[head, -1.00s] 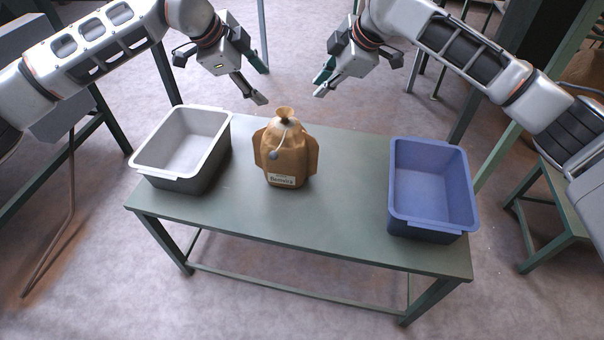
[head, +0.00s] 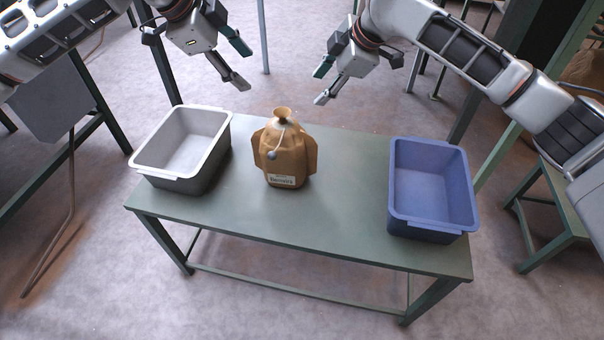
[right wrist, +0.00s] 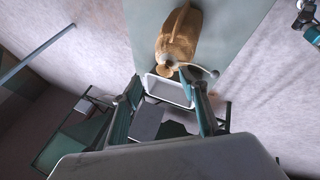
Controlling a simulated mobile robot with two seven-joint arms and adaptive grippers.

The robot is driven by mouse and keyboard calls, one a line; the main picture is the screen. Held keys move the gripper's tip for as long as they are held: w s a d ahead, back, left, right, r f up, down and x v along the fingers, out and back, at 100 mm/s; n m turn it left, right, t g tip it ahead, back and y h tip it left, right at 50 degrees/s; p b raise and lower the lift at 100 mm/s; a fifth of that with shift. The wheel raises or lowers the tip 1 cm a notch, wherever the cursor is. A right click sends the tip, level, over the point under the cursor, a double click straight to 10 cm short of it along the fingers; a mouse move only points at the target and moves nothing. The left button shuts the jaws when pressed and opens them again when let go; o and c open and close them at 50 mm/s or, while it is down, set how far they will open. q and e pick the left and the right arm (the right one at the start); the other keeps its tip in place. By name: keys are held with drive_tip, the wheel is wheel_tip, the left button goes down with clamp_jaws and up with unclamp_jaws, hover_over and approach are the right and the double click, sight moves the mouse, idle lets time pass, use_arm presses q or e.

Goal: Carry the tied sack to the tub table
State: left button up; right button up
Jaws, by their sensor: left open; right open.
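The brown tied sack (head: 287,160) stands upright on the green table (head: 330,215), between a grey-white tub (head: 160,178) and a blue tub (head: 432,228). Its gathered neck points up, and a cord with a round tag hangs at its front above a white label. My left gripper (head: 243,67) is open and empty, behind and left of the sack, apart from it. My right gripper (head: 320,86) is open and empty, behind and right of the sack. In the right wrist view the sack (right wrist: 180,38) shows beyond the spread fingers, touching neither.
The table is bare in front of the sack and between the sack and each tub. Another green table (head: 545,195) stands at the right. A green post rises behind the blue tub. Open floor surrounds the table.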

drive_tip(key=shift+r, duration=0.1)
drive_tip(key=v, duration=1.2)
drive_tip(key=shift+s, duration=0.15)
idle(0.3)
